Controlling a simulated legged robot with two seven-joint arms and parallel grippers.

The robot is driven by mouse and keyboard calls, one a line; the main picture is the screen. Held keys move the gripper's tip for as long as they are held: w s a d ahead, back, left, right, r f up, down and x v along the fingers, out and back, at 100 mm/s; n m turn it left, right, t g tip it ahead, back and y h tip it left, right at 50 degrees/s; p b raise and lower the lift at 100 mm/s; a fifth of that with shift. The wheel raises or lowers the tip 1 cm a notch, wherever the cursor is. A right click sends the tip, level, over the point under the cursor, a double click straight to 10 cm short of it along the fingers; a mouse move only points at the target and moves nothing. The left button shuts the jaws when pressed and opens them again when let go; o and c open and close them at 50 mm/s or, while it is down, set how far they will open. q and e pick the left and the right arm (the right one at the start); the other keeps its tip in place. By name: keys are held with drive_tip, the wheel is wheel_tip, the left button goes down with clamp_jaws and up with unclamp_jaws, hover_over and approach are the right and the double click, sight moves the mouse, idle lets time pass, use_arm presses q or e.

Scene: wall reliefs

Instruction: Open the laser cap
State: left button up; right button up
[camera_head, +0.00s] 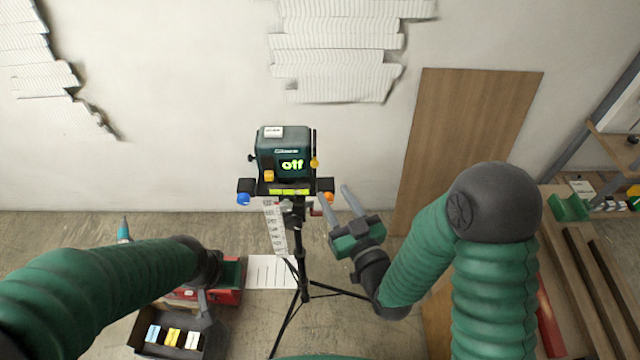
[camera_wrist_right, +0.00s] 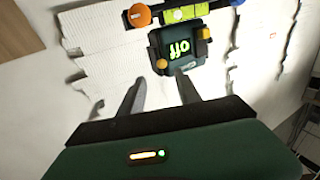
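The laser (camera_head: 285,155) is a dark green box on a black tripod (camera_head: 302,250), with a glowing green "off" display on its front. It has orange-yellow knobs at its lower left and right side. It also shows upside down in the right wrist view (camera_wrist_right: 180,47). I cannot tell which part is the cap. My right gripper (camera_head: 335,197) is open and empty, to the right of and below the laser, apart from it. Its two fingers (camera_wrist_right: 160,90) also show in the right wrist view. My left gripper (camera_head: 203,297) is low at the left, mostly hidden by its arm.
A blue knob (camera_head: 243,199) and an orange knob (camera_head: 327,197) sit on the bar under the laser. A dark bin (camera_head: 150,338) with coloured blocks and a red box (camera_head: 228,296) stand below left. A wooden board (camera_head: 455,140) leans on the wall. White wall reliefs (camera_head: 335,50) hang behind.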

sight(316, 166)
drive_tip(key=x, duration=0.2)
drive_tip(key=p+x, duration=0.1)
drive_tip(key=x, duration=0.2)
drive_tip(key=p+x, duration=0.1)
drive_tip(key=x, duration=0.2)
drive_tip(key=shift+w+a+r, duration=0.1)
drive_tip(key=shift+a, duration=0.3)
drive_tip(key=shift+w+a, duration=0.1)
drive_tip(key=shift+w, duration=0.25)
use_arm(q)
drive_tip(key=shift+a+r, duration=0.2)
drive_tip(key=shift+r, duration=0.1)
use_arm(e)
drive_tip(key=shift+s, duration=0.1)
drive_tip(key=shift+c, duration=0.9)
clamp_jaws()
